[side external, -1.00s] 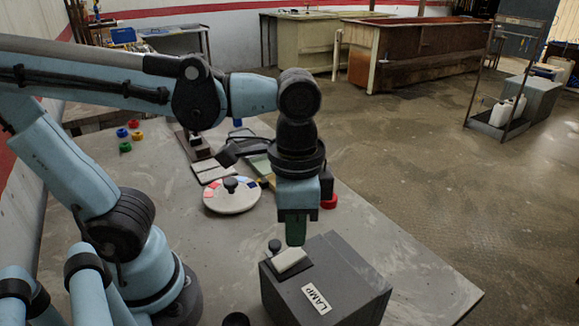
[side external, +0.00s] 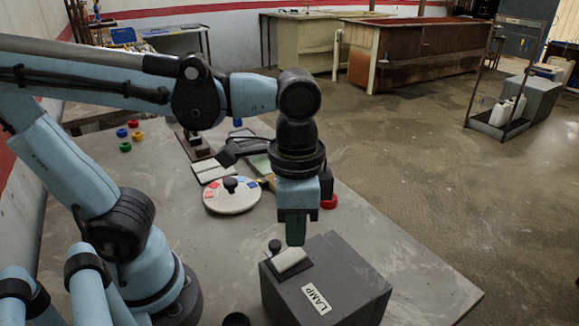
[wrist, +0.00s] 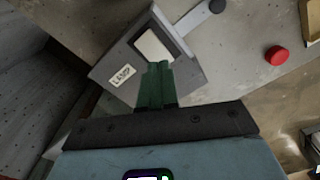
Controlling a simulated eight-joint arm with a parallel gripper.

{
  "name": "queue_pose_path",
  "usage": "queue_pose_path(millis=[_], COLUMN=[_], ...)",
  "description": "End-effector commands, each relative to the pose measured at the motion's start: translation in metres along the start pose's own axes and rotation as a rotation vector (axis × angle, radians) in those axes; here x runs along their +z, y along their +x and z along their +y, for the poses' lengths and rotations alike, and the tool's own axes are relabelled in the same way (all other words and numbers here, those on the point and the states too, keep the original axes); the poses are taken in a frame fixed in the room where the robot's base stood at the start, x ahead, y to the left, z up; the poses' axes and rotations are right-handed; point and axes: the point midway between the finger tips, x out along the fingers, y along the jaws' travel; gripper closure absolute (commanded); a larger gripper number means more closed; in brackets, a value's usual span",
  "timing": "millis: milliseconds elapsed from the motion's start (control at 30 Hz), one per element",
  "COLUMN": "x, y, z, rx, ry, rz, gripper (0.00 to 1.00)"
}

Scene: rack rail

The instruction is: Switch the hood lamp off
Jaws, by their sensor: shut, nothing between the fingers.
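The grey lamp box (side external: 345,284) with a white "LAMP" label (side external: 316,298) stands at the front of the table. A pale rocker switch (side external: 289,260) in a dark frame sits on its top; it also shows in the wrist view (wrist: 154,45). My gripper (side external: 296,240) points down just above the switch, its green fingers shut with nothing between them. In the wrist view the fingertips (wrist: 159,67) overlap the lower edge of the switch. I cannot tell whether they touch it. No glowing lamp is clearly in view.
A round dial plate (side external: 232,198) with a black knob lies behind the box. A red button (side external: 329,201) sits right of the gripper; it also shows in the wrist view (wrist: 276,56). Small coloured rings (side external: 126,147) lie at the back left. The table's right front is clear.

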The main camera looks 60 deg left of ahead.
Motion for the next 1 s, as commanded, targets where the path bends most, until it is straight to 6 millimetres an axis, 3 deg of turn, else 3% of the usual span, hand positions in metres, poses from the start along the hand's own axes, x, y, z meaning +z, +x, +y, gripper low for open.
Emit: queue_pose_path(millis=[1000], x=[-0.0005], y=[0.0073], z=[0.0000], rx=[0.000], ry=[0.000], rz=[0.000], gripper=[1.00])
